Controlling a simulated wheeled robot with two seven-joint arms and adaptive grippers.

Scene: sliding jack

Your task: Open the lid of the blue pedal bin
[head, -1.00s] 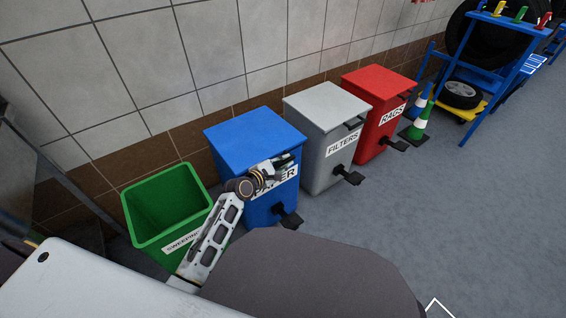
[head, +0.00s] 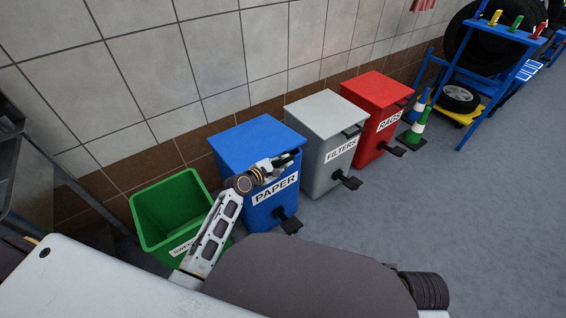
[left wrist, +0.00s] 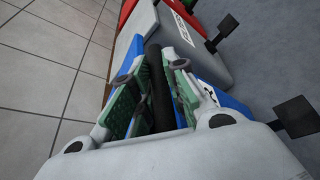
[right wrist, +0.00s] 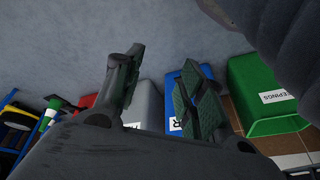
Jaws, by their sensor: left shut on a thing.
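The blue pedal bin (head: 262,195) stands against the tiled wall, with a PAPER label on its front and a black pedal (head: 290,224) at its foot. Its blue lid (head: 252,137) looks down on the bin; a small gap cannot be told. My left gripper (head: 287,161) is at the lid's front edge. In the left wrist view its fingers (left wrist: 158,95) are closed around a dark bar (left wrist: 160,90), apparently the lid's handle. My right gripper (right wrist: 160,85) is open and empty, its fingers spread in the right wrist view, apart from the bins.
A green open bin (head: 172,205) stands to the left, a grey FILTERS bin (head: 320,115) and a red RAGS bin (head: 378,93) to the right. A cone (head: 417,125) and a blue tyre rack (head: 480,85) are farther right. The floor in front is clear.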

